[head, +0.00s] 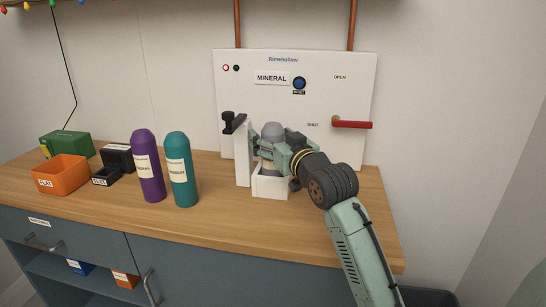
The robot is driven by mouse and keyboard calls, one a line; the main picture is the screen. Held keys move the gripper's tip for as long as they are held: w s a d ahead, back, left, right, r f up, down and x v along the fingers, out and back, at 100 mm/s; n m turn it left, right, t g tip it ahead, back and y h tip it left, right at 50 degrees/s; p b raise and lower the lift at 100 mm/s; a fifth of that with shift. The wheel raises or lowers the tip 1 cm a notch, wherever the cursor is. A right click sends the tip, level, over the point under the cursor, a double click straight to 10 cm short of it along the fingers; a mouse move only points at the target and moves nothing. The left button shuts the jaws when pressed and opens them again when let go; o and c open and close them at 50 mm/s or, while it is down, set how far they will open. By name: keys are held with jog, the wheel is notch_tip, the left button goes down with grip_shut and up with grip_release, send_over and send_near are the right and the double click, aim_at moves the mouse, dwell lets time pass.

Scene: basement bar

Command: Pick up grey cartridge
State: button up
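The grey cartridge (272,131) stands upright in the white holder (271,187) at the front of the white panel. Its rounded grey top shows above my gripper, and part of its pale label shows lower down. My gripper (266,146) reaches in from the right at the cartridge's upper body, with finger parts on its left and right sides. Whether the fingers press on it or stand slightly apart cannot be told. The cartridge's lower end is hidden in the holder.
A purple cartridge (147,168) and a teal cartridge (181,170) stand left of the holder. An orange bin (60,175), a green box (66,144) and dark boxes (118,157) sit farther left. The panel has a red lever (352,125). The counter's front middle (225,218) is clear.

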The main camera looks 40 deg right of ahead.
grip_shut()
dwell(0.8)
